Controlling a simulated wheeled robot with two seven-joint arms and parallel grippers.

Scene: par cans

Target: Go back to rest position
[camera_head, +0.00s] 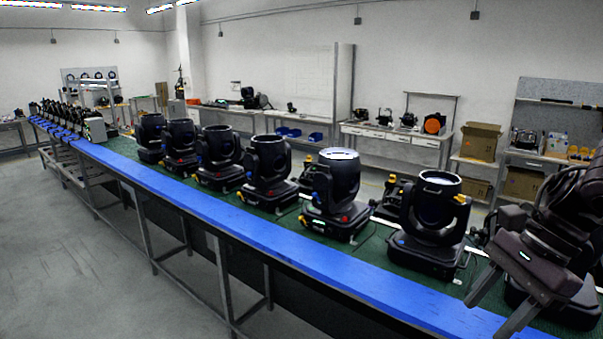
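My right gripper (487,318) hangs at the lower right, over the blue front edge of the long table. Its two fingers are apart and nothing is between them. Black par cans (437,205) stand upright in a row on the table's green top. The nearest clear one is left of my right gripper, apart from it in the picture. Another black light at the far right is partly hidden behind my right arm and gripper. A par can with a bright round top (337,180) stands farther left. My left gripper is not in view.
The long table has a blue front strip (250,232) and metal legs. Grey floor (70,240) to its left is open. Behind it are a workbench (390,133), shelves and cardboard boxes (481,141) along the wall.

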